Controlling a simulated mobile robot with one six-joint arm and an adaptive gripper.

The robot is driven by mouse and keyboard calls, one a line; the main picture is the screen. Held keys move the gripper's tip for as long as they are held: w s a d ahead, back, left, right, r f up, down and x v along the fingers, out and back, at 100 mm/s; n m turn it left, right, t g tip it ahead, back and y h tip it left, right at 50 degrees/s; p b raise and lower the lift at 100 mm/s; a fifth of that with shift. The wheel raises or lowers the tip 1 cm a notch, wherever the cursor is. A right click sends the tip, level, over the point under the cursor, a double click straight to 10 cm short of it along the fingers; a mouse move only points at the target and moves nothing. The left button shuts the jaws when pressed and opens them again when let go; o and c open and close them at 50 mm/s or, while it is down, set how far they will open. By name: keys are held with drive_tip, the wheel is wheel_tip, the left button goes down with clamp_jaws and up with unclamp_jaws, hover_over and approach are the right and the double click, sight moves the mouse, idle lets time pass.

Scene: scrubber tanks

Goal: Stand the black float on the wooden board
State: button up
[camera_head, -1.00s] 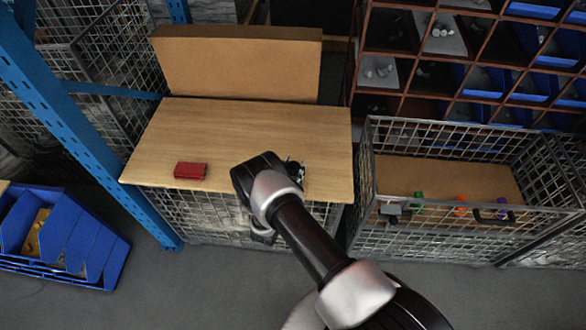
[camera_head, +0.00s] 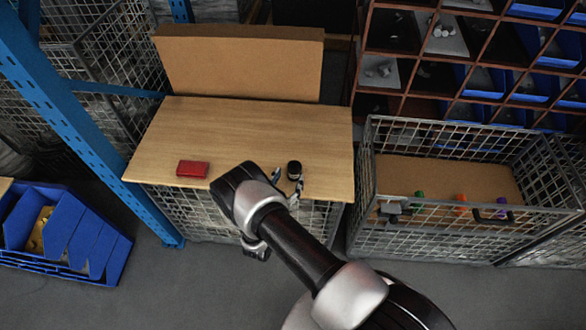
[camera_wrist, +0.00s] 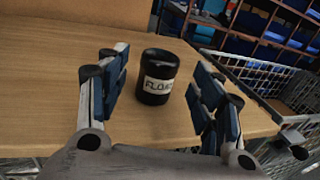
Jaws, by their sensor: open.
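The black float (camera_head: 294,170) is a short black cylinder. It stands upright on the wooden board (camera_head: 230,130), near the front edge and right of the middle. In the wrist view the float (camera_wrist: 158,78) shows a pale label with lettering that reads in part "FLOA". My gripper (camera_head: 288,188) is open in front of the float. In the wrist view its two fingers (camera_wrist: 160,100) are spread to either side, with the float a little beyond them and gaps on both sides. Nothing is held.
A red block (camera_head: 192,168) lies on the board's left part. A brown panel (camera_head: 240,62) stands along the back. A wire basket (camera_head: 465,215) with several coloured items is at right. Blue bins (camera_head: 62,238) sit at lower left. The board's middle is clear.

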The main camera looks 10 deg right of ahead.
drive_tip(key=v, duration=0.6)
drive_tip(key=w+d+r+m+g+h, duration=0.1)
drive_tip(key=d+r+m+g+h, duration=0.25)
drive_tip(key=r, duration=0.45)
drive_tip(key=w+d+r+m+g+h, duration=0.1)
drive_tip(key=d+r+m+g+h, duration=0.15)
drive_tip(key=r+m, duration=0.4)
drive_tip(key=s+d+r+m+g+y, duration=0.1)
drive_tip(key=s+d+r+m+g, duration=0.3)
drive_tip(key=r, duration=0.4)
drive_tip(key=s+d+r+m+g+y, duration=0.2)
drive_tip(key=s+d+r+m+g, duration=0.15)
drive_tip(key=r, duration=0.35)
drive_tip(key=s+r+m+g+y, duration=0.2)
drive_tip(key=s+r+m+y, duration=0.55)
drive_tip(key=s, duration=0.55)
drive_tip(key=s+a+r+m+t+y, duration=0.4)
drive_tip(key=s+a+r+t+y, duration=0.1)
drive_tip(key=s+a+r, duration=0.1)
drive_tip(key=shift+s+a, duration=0.4)
drive_tip(key=shift+s, duration=0.5)
